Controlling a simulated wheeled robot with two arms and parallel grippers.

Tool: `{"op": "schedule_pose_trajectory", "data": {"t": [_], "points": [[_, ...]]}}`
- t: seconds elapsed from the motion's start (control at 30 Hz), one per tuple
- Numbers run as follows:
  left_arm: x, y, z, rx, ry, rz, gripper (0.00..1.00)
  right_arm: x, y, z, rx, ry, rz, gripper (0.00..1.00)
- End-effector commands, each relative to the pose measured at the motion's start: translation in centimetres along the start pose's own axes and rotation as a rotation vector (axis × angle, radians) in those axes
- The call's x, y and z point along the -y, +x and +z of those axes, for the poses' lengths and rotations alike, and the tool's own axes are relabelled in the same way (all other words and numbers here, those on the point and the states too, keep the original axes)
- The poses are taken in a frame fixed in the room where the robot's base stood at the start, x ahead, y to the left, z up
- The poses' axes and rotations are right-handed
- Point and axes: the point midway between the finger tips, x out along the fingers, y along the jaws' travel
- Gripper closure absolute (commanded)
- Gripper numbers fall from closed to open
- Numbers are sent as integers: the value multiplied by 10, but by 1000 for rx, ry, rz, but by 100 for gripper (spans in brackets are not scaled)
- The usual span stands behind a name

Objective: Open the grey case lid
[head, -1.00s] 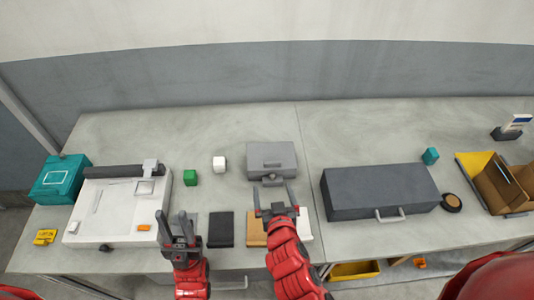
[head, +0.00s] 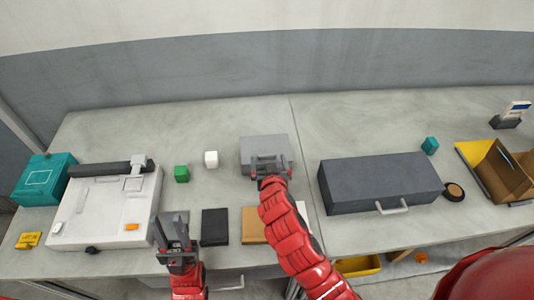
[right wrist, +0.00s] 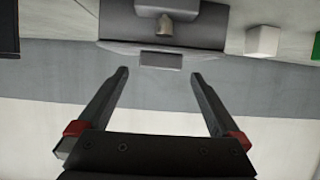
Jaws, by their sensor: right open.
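The small grey case (head: 256,146) sits on the worktop near the middle in the head view, with its lid down. My right gripper (head: 268,160) is open at the case's near side and hides part of its front and handle. In the right wrist view the case (right wrist: 210,30) is at the top, with a grey tab (right wrist: 161,59) on its edge, beyond the open, empty fingers (right wrist: 159,73). I cannot tell whether they touch it. My left gripper (head: 172,222) is open and empty, low over the worktop's front edge.
A white machine (head: 105,205) and a teal box (head: 42,180) stand left. Green (head: 181,174) and white (head: 211,159) cubes sit left of the case. A large dark grey box (head: 375,180) stands right. Dark (head: 215,226) and tan (head: 253,226) flat pieces lie in front.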

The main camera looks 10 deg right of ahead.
Motion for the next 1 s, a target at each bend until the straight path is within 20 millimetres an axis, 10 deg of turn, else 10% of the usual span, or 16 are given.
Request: {"op": "schedule_pose_trajectory", "data": {"t": [0.73, 1.0], "points": [[1, 15, -3, 0, 0, 0, 62, 0, 45, 0, 0, 1, -1, 0], [1, 15, -3, 0, 0, 0, 62, 0, 44, 0, 0, 1, -1, 45]]}}
